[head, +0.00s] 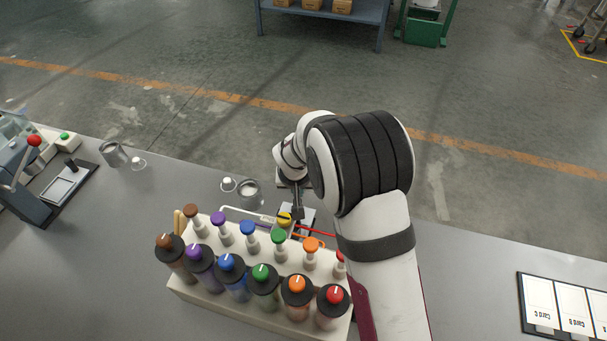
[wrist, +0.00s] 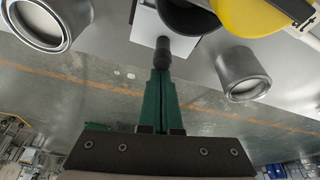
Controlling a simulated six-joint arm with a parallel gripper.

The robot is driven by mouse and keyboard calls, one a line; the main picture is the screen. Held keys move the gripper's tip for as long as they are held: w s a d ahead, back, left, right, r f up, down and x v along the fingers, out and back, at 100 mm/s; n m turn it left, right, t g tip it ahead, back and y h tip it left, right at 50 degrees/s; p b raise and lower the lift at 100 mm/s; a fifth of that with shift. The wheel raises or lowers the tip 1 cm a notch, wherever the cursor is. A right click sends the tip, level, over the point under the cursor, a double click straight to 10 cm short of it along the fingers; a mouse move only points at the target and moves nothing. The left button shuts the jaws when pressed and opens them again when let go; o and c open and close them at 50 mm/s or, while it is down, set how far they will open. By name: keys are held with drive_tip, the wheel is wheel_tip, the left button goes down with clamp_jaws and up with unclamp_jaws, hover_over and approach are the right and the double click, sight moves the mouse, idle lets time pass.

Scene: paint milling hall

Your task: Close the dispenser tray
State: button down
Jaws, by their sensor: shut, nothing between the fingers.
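The dispenser (head: 250,285) is a pale rack on the grey bench with colored-knob canisters in front and colored pumps behind. The green fingers (wrist: 161,85) are shut and empty. Their tips overlap a dark stub (wrist: 163,49) on a pale flat piece (wrist: 184,46), possibly the tray; I cannot tell whether they touch. My arm hides the dispenser's far right side.
An open metal can (head: 249,192) stands behind the dispenser, and another (head: 114,154) stands further left. A lever device (head: 28,180) is at the far left. A card panel (head: 562,305) lies at the right. The bench between the panel and my arm is clear.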

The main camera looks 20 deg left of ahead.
drive_tip(key=s, duration=0.4)
drive_tip(key=shift+s, duration=0.25)
